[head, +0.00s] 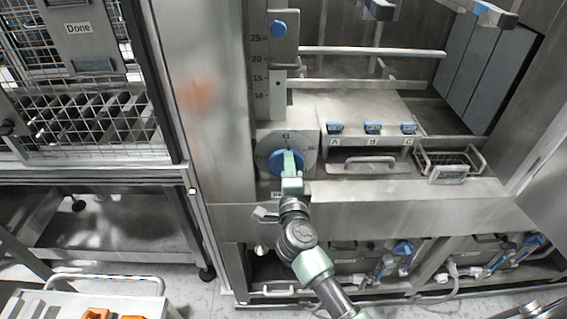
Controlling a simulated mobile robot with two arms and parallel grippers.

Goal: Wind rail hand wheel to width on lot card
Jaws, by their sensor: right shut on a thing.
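The blue hand wheel (274,165) sits on a grey dial plate (305,143) with printed marks on the washer's front. My right gripper (291,165) is shut on the hand wheel and covers its middle. Above it is a vertical scale (259,75) with figures including 10, 15, 20 and 25. Two horizontal rails (375,51) cross the open bay to the right of the scale. A lot card cannot be made out for certain. My left gripper is not in view.
Blue-topped tabs A (336,128), B (373,128) and C (409,128) stand above a drawer handle (370,162). A wire basket (450,163) is to their right. A mesh cage with a "Done" sign (79,28) stands left. A cart (75,303) is at lower left.

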